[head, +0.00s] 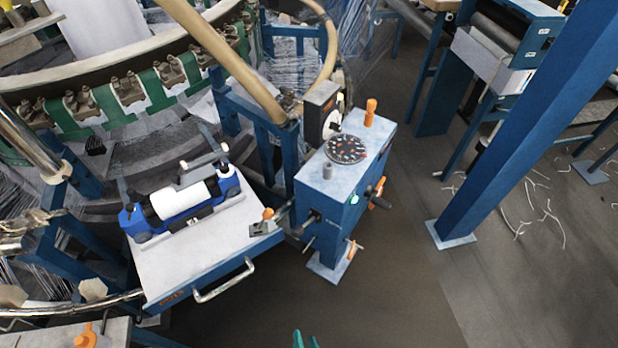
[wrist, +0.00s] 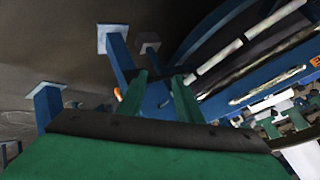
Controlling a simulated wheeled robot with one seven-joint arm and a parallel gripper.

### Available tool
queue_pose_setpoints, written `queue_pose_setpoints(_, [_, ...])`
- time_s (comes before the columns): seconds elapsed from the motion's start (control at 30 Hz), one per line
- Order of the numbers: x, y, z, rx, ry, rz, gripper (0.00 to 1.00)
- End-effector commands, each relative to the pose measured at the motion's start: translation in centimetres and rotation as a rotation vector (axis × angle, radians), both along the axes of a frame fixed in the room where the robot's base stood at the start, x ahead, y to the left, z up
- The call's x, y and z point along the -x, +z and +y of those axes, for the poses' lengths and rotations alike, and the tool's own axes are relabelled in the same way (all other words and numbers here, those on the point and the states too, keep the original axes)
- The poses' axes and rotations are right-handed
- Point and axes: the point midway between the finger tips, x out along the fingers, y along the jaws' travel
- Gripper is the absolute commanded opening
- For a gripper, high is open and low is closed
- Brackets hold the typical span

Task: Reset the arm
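My gripper (head: 305,341) shows in the head view only as two small green tips at the bottom edge. In the wrist view my gripper (wrist: 160,82) has its two green fingers apart, with nothing held between them. The rest of my arm is out of the head view. The circular loom (head: 110,100) fills the left of the head view, with green clamps along its curved rim.
A blue control post (head: 345,190) with a dial and orange knobs stands at the centre. Left of it, a tray (head: 205,250) carries a blue holder with a white roll (head: 180,200). A blue column (head: 530,120) stands right. Open floor (head: 400,290) lies between.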

Motion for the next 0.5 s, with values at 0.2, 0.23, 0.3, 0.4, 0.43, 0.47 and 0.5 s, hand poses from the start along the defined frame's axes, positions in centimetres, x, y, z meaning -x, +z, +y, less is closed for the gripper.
queue_pose_setpoints(0.2, [3.4,7.6,-2.2,0.294,0.002,-0.206,0.32])
queue_pose_setpoints(0.23, [3.8,8.9,-2.3,0.331,0.006,-0.237,0.32])
queue_pose_setpoints(0.3, [4.5,11.9,-2.3,0.409,0.021,-0.311,0.32])
queue_pose_setpoints(0.4, [5.2,15.9,-2.0,0.499,0.044,-0.405,0.32])
queue_pose_setpoints(0.43, [5.4,16.9,-1.8,0.520,0.050,-0.429,0.32])
queue_pose_setpoints(0.47, [5.6,17.9,-1.7,0.538,0.056,-0.451,0.32])
queue_pose_setpoints(0.5, [5.8,18.9,-1.5,0.558,0.064,-0.475,0.32])
